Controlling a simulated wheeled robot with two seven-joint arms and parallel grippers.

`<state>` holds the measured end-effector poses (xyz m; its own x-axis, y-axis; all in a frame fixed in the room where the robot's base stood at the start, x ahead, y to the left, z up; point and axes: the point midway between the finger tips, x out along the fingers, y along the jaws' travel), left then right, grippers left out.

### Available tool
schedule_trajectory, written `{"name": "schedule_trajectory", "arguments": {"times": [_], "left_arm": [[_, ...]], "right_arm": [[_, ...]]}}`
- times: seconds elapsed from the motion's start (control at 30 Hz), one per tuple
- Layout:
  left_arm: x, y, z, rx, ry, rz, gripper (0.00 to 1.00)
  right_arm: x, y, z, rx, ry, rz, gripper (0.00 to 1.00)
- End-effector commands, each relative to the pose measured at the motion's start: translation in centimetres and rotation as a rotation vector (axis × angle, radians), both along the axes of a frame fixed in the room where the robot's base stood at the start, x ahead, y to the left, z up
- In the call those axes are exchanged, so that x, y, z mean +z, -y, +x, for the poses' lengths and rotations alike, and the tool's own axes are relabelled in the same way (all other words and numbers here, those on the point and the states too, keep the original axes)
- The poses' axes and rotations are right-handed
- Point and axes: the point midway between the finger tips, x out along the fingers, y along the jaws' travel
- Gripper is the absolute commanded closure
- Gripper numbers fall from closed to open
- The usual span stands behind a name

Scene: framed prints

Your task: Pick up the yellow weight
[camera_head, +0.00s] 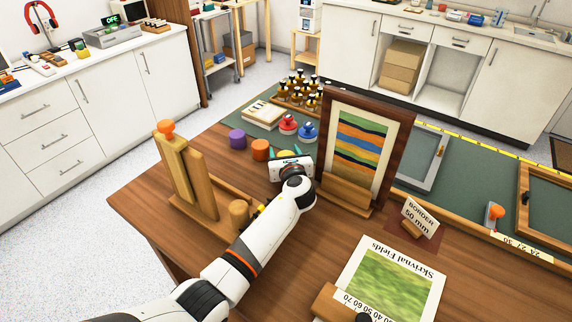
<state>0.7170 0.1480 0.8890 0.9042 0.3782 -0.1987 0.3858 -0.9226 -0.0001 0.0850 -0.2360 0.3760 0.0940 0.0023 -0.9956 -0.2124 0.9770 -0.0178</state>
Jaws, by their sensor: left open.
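The yellow weight (286,154) stands on the green mat at the far part of the table, in a row with a purple weight (237,139) and an orange weight (261,150). Only its top shows; its lower part is hidden behind my left gripper. My left gripper (287,153) reaches over the table from the lower left. Its teal fingertips show on either side of the yellow weight, and it is open. I cannot tell whether the fingers touch the weight. My right gripper is not in view.
A framed striped print (361,146) stands upright just right of my left gripper. Red (288,124) and blue (307,131) knobbed pieces sit behind the weights. A wooden stand (186,175) is at the left. A "Skrivnal Fields" print (390,282) lies at the front.

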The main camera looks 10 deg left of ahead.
Motion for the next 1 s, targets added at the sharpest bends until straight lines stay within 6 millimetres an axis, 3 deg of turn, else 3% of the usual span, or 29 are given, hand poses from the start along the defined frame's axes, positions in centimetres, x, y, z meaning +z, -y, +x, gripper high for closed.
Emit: {"name": "schedule_trajectory", "arguments": {"times": [0.07,0.3,0.4,0.73,1.0], "left_arm": [[0.0,0.0,0.0,0.0,0.0,0.0,0.47],[0.0,0.0,0.0,0.0,0.0,0.0,0.86],[0.3,0.1,0.0,-0.001,0.005,0.0,0.98],[0.7,0.1,0.0,-0.001,0.005,0.001,0.98],[3.9,0.1,0.1,-0.001,0.009,-0.002,0.98]], "right_arm": [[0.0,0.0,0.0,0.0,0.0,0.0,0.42],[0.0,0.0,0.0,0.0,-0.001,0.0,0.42],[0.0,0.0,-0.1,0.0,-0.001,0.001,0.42],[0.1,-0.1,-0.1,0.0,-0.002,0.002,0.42],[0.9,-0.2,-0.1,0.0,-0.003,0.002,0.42]]}}
